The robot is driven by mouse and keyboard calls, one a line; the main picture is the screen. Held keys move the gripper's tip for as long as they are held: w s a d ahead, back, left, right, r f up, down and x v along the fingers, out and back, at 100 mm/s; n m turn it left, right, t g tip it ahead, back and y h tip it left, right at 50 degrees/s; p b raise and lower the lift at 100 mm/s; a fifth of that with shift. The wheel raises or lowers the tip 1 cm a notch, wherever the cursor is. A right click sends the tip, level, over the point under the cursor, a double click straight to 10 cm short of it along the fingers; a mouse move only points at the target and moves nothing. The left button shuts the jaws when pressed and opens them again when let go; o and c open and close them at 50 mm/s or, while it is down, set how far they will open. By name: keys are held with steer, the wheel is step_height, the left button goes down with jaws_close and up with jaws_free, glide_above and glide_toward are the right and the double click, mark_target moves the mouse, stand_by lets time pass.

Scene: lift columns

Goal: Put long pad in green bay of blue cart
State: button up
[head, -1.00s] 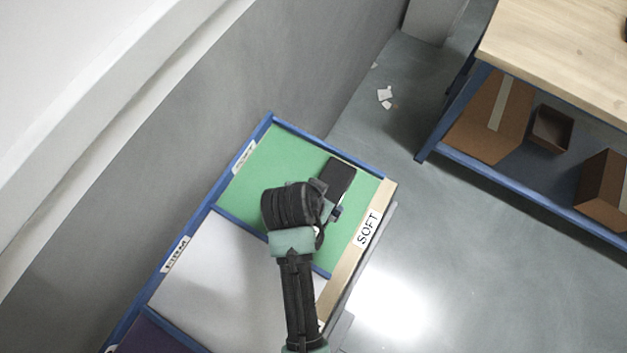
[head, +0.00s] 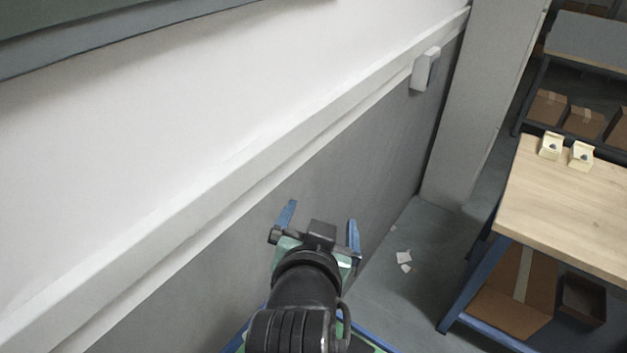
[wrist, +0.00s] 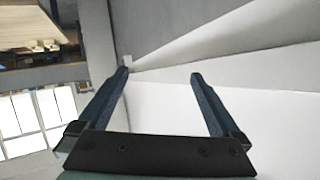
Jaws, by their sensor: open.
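My gripper (head: 321,213) is raised in front of the grey wall in the head view, with its two blue fingers spread. The wrist view also shows the open gripper (wrist: 160,74) with nothing between its fingers. Only a sliver of the blue cart's rim (head: 371,338) shows at the bottom edge of the head view, with a little green beside my arm. My arm and the frame edge hide most of the cart. I see no long pad in the current views.
A pillar (head: 480,100) stands behind. White scraps (head: 404,260) lie on the floor. The wall runs close along the left.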

step_height(320, 180, up, 19)
steer(key=n+t, duration=0.2)
steer(key=t, duration=0.4)
steer(key=s+r+n+t, duration=0.1)
steer(key=s+r+t, duration=0.3)
steer(key=r, duration=0.6)
steer(key=s+a+r+n+t+y, duration=0.1)
steer(key=s+r+t, duration=0.3)
steer(key=r, duration=0.6)
steer(key=shift+s+r+y, duration=0.3)
steer(key=shift+s+r, duration=0.1)
steer(key=shift+s, duration=0.75)
